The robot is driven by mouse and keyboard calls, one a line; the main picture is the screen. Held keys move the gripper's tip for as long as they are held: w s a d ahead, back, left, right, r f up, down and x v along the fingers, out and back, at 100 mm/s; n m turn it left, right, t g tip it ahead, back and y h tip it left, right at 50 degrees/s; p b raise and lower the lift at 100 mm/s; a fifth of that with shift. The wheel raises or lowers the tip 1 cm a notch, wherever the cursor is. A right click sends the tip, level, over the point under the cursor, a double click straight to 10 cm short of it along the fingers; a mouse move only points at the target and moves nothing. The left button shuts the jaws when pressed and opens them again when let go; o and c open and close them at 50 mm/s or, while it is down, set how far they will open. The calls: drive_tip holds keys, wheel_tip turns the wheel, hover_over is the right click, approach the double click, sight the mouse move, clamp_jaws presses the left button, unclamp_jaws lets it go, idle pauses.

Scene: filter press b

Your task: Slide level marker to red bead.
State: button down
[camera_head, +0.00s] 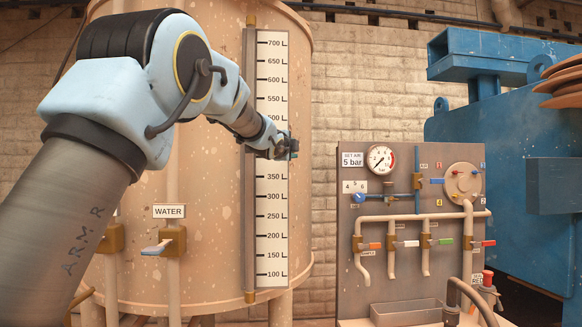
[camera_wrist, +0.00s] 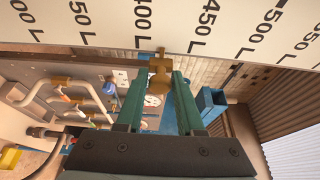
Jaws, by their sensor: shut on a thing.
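The level marker (camera_wrist: 160,75) is a small brass piece in the wrist view, with its thin tip at the edge of the scale between the 400 L and 450 L labels. My gripper (camera_wrist: 158,85) has its two green fingers on either side of the marker, shut on it. In the head view my gripper (camera_head: 286,147) is at the right edge of the white scale (camera_head: 271,220), a little above the 350 L label, and hides the marker and part of the scale. I cannot make out the red bead in either view. A narrow upright tube (camera_head: 249,200) runs along the scale's left side.
The scale is fixed to a large tan tank (camera_head: 215,230). A grey valve panel (camera_head: 400,290) with gauge, pipes and coloured handles stands to the right. Blue machinery (camera_head: 500,120) stands behind it. A water valve (camera_head: 172,240) is on the tank's lower left.

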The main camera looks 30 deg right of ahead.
drive_tip(key=shift+r+p, duration=0.3)
drive_tip(key=shift+r, duration=0.8)
drive_tip(key=c, duration=0.6)
unclamp_jaws()
drive_tip(key=shift+f, duration=0.1)
drive_tip(key=b+v, duration=0.6)
drive_tip(key=v, duration=0.4)
drive_tip(key=shift+s+a, duration=0.25)
drive_tip(key=shift+a, duration=0.1)
